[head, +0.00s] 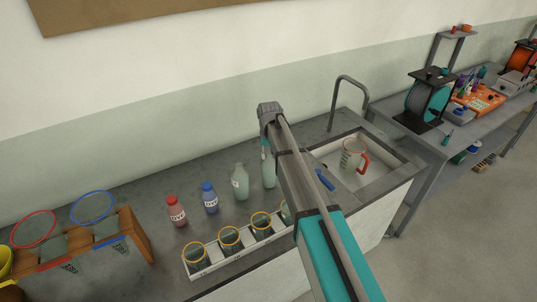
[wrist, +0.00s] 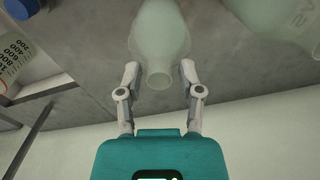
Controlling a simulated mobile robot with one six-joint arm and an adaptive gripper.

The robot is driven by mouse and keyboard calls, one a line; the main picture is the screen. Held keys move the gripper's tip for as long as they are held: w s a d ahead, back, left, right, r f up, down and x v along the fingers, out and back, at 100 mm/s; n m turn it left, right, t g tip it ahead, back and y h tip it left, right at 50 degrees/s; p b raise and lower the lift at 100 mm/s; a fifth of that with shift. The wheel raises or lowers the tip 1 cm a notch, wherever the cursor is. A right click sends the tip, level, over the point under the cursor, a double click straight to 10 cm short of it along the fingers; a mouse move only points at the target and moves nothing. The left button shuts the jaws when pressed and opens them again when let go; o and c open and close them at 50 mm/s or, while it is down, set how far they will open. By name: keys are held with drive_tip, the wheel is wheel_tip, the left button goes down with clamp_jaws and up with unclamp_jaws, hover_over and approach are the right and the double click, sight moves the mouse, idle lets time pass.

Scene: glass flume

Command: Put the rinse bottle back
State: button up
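In the wrist view a pale green translucent bottle (wrist: 158,28) stands with its narrow neck between the fingers of my gripper (wrist: 158,70). The fingers are open, with a gap on both sides of the neck. No label shows on the bottle between the fingers, so I cannot tell which is the rinse bottle.
A red bottle (head: 176,212) and a blue bottle (head: 210,198) stand further left. A pale rack (head: 213,268) holds several yellow-rimmed cups in front. A sink (head: 385,175) at right contains a red-handled measuring jug (head: 352,155). A tap (head: 349,78) rises behind. Bare counter lies behind the bottles.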

drive_tip(key=shift+o, duration=0.2)
drive_tip(key=shift+r, duration=0.2)
wheel_tip(320, 180, up, 12)
drive_tip(key=p, duration=1.2)
drive_tip(key=shift+f, duration=0.1)
idle(0.7)
drive_tip(key=s+d+m, duration=0.3)
drive_tip(key=s+d, duration=1.9)
drive_tip(key=s, duration=0.4)
drive_tip(key=shift+d+m, duration=0.4)
